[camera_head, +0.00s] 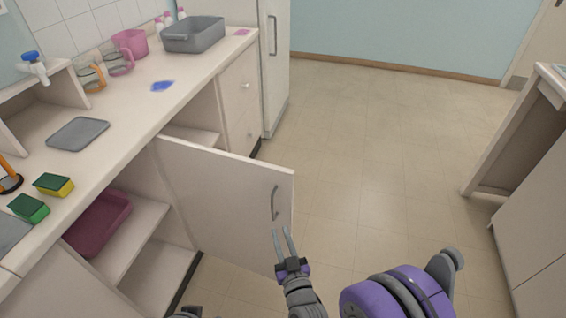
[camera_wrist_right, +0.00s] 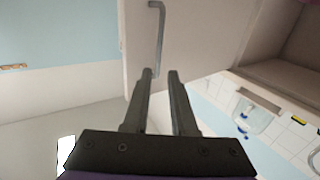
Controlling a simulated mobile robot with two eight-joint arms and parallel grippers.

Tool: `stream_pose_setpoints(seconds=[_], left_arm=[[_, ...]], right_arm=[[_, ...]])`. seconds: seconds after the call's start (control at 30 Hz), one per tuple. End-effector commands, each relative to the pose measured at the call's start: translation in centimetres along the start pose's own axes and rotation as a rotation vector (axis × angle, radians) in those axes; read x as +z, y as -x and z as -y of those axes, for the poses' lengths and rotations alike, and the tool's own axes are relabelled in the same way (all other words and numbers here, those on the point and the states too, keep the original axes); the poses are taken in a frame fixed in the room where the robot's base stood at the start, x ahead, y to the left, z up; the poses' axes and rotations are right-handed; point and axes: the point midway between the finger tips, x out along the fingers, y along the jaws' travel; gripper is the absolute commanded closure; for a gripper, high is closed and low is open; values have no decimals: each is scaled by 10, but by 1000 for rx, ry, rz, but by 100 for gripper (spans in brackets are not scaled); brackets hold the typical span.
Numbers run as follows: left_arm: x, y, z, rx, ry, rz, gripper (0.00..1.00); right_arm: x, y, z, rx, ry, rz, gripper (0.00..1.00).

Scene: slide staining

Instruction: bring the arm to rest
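My right gripper (camera_head: 283,243) is at the lower middle of the head view, just below the handle (camera_head: 275,203) of the open cabinet door (camera_head: 225,195). Its two fingers are apart with nothing between them. In the right wrist view the gripper (camera_wrist_right: 160,75) also shows open and empty, its tips close to the lower end of the grey door handle (camera_wrist_right: 158,40). I cannot tell whether a finger touches the handle. My left gripper does not show clearly in either view.
The counter (camera_head: 125,110) along the left holds a grey basin (camera_head: 193,36), a pink container, glass jugs, a grey tray (camera_head: 78,134) and sponges. A maroon bin (camera_head: 98,222) sits inside the open cabinet. Open floor (camera_head: 380,150) lies right of the door, with another cabinet at far right.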

Motion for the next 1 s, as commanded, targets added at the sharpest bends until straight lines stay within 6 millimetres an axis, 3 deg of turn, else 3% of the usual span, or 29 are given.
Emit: stream_pose_setpoints(seconds=[0.27, 0.47, 0.67, 1.0], left_arm=[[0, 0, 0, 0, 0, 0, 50], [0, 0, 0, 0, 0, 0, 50], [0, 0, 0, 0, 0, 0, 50], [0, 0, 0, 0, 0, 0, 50]], right_arm=[[-4, 0, -8, -7, 2, 61, 75], [-9, 16, -35, -15, -10, 282, 75], [-9, 63, -68, 17, -39, 547, 75], [-4, 185, -107, 151, -117, 951, 75]])
